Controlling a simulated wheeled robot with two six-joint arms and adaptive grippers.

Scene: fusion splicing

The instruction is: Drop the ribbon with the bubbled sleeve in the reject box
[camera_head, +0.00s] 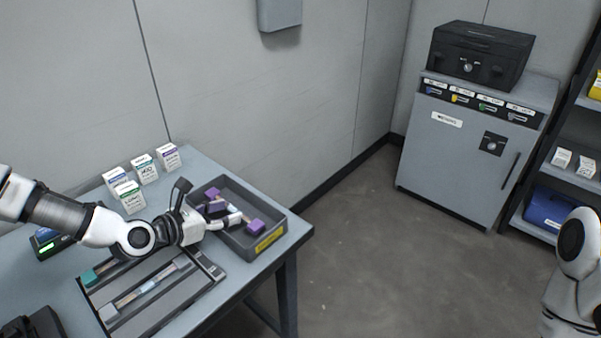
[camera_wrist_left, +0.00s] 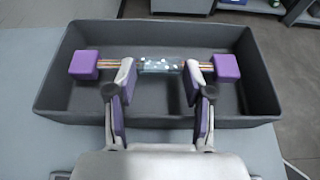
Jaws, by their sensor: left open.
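The reject box appears to be the open dark grey tray (camera_head: 279,229) with a yellow label, at the table's right edge; its wall also shows in the left wrist view (camera_wrist_left: 262,85). A ribbon with purple end blocks (camera_head: 256,227) is in the tray. In the left wrist view its clear sleeve (camera_wrist_left: 160,66) shows pale bubble-like specks. My left gripper (camera_head: 228,212) is over the tray. In the left wrist view its fingers (camera_wrist_left: 160,92) are spread apart, on either side of the sleeve. Whether they touch the ribbon is unclear. Of my right arm, only a link shows, at the right edge.
A grey holder (camera_head: 165,307) on the table carries a teal-ended ribbon (camera_head: 91,278) and a grey-ended ribbon (camera_head: 109,313). Several small white boxes (camera_head: 130,197) stand behind my left arm. A grey cabinet (camera_head: 452,165) and shelves are across the clear floor.

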